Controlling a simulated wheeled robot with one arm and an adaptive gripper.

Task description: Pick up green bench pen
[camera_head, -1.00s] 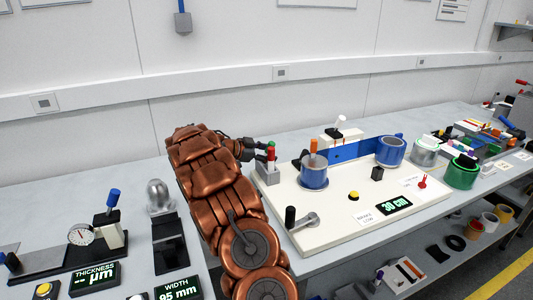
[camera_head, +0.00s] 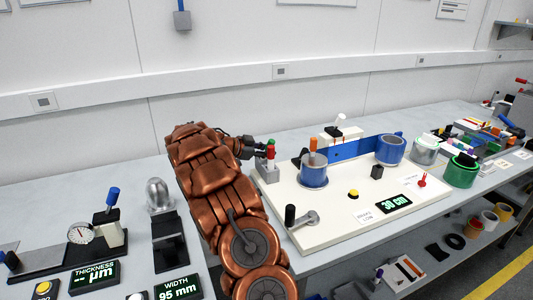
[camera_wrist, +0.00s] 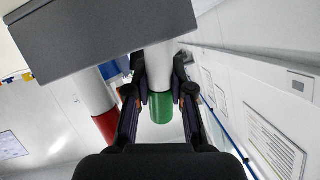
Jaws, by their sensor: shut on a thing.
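The green bench pen (camera_wrist: 160,106), a white barrel with a green end, lies between the two fingers of my gripper (camera_wrist: 160,100) in the wrist view. The fingers are shut on it. Its white part runs up to a grey holder block (camera_wrist: 105,35), and I cannot tell whether its far end is still inside. A red-ended pen (camera_wrist: 107,123) stands beside it, outside the fingers. In the head view my gripper (camera_head: 262,149) is at the holder (camera_head: 267,173) on the bench, and a small green end (camera_head: 271,142) shows just above the red one.
The white wall is close behind. Gauges and displays (camera_head: 95,272) stand at the left front.

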